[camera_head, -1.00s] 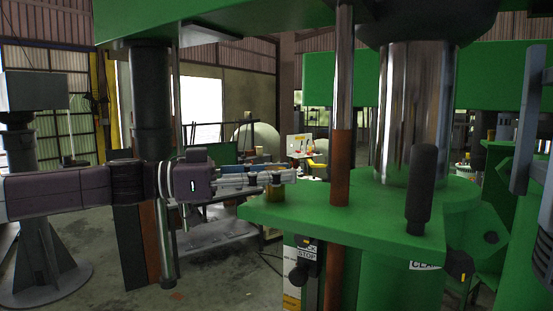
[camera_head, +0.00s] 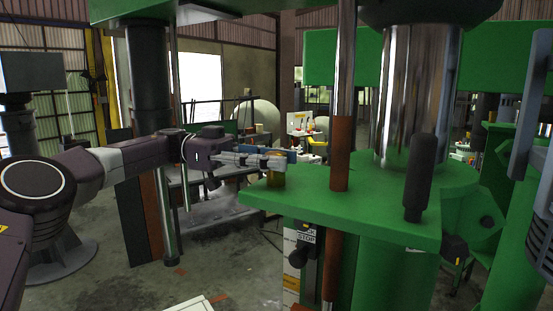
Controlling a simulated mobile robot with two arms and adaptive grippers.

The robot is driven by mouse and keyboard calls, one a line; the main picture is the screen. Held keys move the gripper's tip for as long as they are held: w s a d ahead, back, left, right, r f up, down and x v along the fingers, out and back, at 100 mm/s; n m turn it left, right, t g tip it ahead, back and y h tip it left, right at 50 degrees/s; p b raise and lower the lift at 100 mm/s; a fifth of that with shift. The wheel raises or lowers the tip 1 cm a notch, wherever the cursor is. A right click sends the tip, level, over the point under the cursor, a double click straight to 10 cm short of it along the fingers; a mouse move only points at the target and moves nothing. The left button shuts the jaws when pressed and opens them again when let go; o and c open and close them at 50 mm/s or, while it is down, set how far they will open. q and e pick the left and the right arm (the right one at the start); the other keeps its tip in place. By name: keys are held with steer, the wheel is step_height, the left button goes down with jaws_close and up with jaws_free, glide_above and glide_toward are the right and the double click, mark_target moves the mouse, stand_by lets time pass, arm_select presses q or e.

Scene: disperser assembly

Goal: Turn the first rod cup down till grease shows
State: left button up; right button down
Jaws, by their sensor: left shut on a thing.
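The first rod cup (camera_head: 276,177) is a small brass-coloured cup standing upright at the left corner of the green machine plate (camera_head: 330,204). My left gripper (camera_head: 275,160) reaches in from the left and is shut on the upper part of the cup. The fingers hide the cup's top, and I cannot make out any grease. My right gripper is not in view.
A brown-and-steel rod (camera_head: 341,155) rises through the plate just right of the cup. A black handle (camera_head: 419,178) and a thick chrome column (camera_head: 417,95) stand further right. A dark post (camera_head: 149,80) stands behind my left arm.

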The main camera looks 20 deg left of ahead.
arm_select(q)
steer(key=shift+f+m+g, duration=0.1)
steer(key=shift+m+g, duration=0.2)
steer(key=shift+g, duration=0.2)
steer(key=o, duration=1.1)
steer(key=shift+o, duration=0.2)
steer(key=shift+n+t, duration=0.5)
steer(key=shift+t, duration=0.3)
